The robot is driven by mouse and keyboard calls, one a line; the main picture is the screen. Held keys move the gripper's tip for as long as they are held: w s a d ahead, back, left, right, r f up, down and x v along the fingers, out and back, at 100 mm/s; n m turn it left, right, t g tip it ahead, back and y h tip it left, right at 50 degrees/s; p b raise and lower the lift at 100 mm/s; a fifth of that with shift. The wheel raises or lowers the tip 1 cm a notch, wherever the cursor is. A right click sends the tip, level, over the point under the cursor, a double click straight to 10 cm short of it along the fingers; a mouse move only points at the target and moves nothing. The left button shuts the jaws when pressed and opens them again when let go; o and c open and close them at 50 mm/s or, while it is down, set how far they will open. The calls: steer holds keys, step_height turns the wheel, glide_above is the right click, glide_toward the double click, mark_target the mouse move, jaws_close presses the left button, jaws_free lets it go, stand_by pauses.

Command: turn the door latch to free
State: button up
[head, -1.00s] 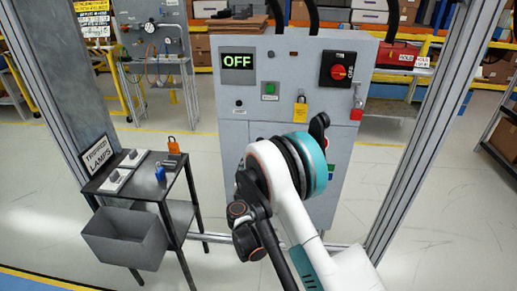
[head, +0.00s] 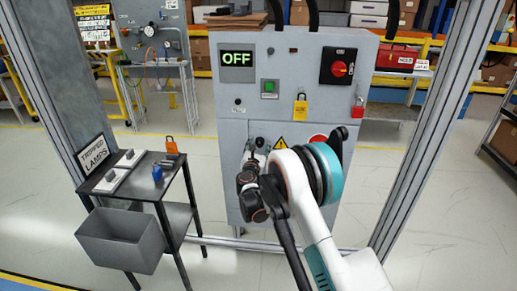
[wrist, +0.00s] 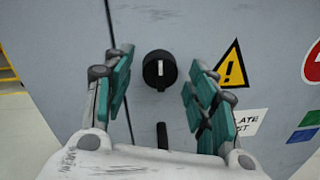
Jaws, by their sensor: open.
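The door latch (wrist: 160,66) is a round black knob on the grey cabinet front in the wrist view. Its pale pointer mark stands upright. My gripper (wrist: 159,80) is open and empty, with a teal-padded finger on each side of the knob in the picture. I see no clear contact, and the depth gap is hard to judge. A dark upright bar (wrist: 162,135) shows below the knob, partly hidden by my gripper. In the head view, my arm hides part of the cabinet's lower door (head: 232,195).
The grey cabinet (head: 300,70) carries an OFF display (head: 237,60), a red rotary switch (head: 338,69) and a yellow tag (head: 300,106). A dark side table (head: 180,185) with a grey bin (head: 121,240) stands left. Metal posts (head: 425,130) flank the cabinet.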

steer(key=c, duration=1)
steer(key=shift+c, duration=0.2)
steer(key=shift+m, duration=0.4)
steer(key=m, duration=0.3)
steer(key=shift+m, duration=0.3)
steer(key=m, duration=0.8)
steer(key=shift+d+m+g+y, duration=0.1)
steer(key=shift+m+g+y, duration=0.2)
steer(key=shift+m, duration=2.1)
